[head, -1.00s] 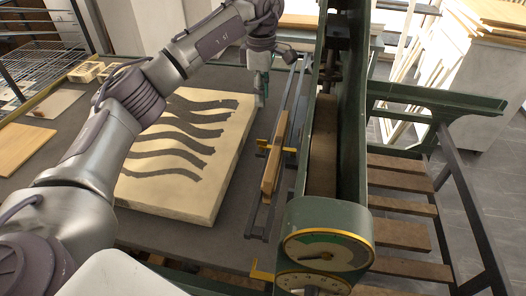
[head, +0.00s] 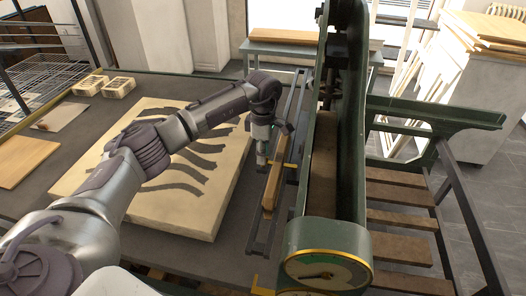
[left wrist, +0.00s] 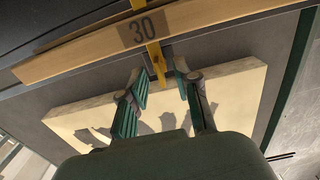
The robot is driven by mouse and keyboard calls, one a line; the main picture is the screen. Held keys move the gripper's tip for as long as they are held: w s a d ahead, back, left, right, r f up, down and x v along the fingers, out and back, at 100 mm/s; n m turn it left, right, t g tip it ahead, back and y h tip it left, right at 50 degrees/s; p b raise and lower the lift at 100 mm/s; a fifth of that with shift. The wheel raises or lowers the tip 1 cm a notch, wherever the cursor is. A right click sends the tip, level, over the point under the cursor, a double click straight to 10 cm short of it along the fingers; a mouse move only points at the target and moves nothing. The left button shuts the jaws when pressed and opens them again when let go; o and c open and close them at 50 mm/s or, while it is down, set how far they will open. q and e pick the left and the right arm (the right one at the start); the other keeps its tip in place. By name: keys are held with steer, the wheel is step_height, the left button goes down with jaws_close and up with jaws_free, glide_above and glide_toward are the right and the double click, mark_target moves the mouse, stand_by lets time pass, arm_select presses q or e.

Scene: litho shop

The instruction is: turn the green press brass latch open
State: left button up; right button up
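A yellow brass piece, which looks like the latch (head: 291,165), crosses the wooden bar beside the green press (head: 345,150). In the left wrist view the brass latch (left wrist: 155,58) runs over the bar near the mark "30". My left gripper (head: 262,163) is just left of the bar, pointing down. In the left wrist view its two fingers (left wrist: 160,74) are spread apart, with the lower end of the brass piece between them; I cannot tell whether they touch it. The gripper partly hides the latch in the head view. My right gripper is not in view.
A pale stone slab (head: 185,222) with dark wavy marks lies on the press bed, under my left arm. The green frame stands close on the right.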

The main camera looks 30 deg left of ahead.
arm_select(q)
steer(key=shift+f, duration=0.25)
jaws_close()
